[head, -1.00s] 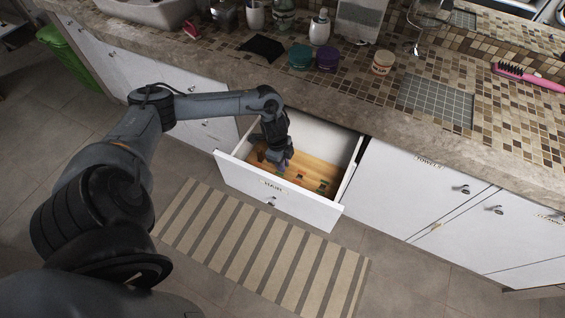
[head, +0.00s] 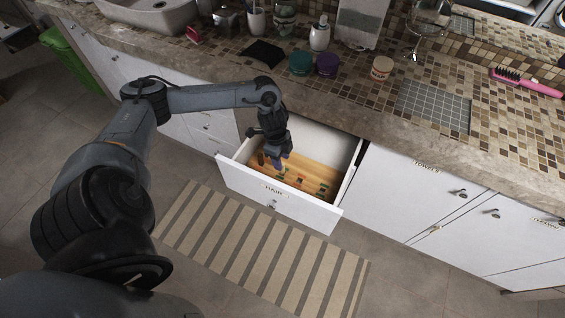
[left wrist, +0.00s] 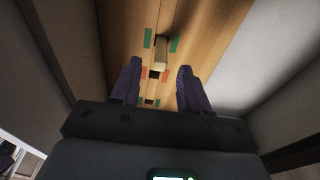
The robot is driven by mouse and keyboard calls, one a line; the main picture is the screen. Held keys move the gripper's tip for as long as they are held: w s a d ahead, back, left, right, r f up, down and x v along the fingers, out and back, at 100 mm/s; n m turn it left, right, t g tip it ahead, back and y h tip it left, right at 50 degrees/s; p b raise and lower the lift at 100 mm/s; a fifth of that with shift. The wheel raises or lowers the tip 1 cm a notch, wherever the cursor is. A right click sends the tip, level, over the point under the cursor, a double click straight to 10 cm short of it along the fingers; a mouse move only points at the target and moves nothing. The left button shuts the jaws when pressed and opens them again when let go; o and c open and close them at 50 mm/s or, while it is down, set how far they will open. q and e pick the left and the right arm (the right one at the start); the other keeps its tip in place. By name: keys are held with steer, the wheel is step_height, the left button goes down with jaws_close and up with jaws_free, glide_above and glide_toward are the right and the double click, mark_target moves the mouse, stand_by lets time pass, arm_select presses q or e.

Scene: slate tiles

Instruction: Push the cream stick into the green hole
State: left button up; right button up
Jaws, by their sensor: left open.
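The cream stick (left wrist: 161,54) stands out of the wooden board (left wrist: 200,50) in the left wrist view, between two green marks (left wrist: 174,44). Its lower end meets the board between these marks; how deep it sits I cannot tell. My left gripper (left wrist: 156,85) is open and empty, its two dark purple fingers apart with the stick beyond their tips. A dark hole (left wrist: 154,74) between orange-red marks shows between the fingers. In the head view my left gripper (head: 277,163) hangs over the board inside the open drawer (head: 280,204). My right gripper is not in view.
The drawer walls (head: 350,168) close in around the board. The stone counter edge (head: 330,112) overhangs behind it. Jars (head: 327,64) and a black cloth (head: 262,53) lie on the counter. A striped rug (head: 260,250) lies on the floor in front.

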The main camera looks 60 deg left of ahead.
arm_select(q)
step_height(320, 180, up, 7)
steer(key=p, duration=0.1)
steer(key=shift+s+a+p, duration=0.25)
steer(key=shift+a+p, duration=0.05)
steer(key=shift+a, duration=0.15)
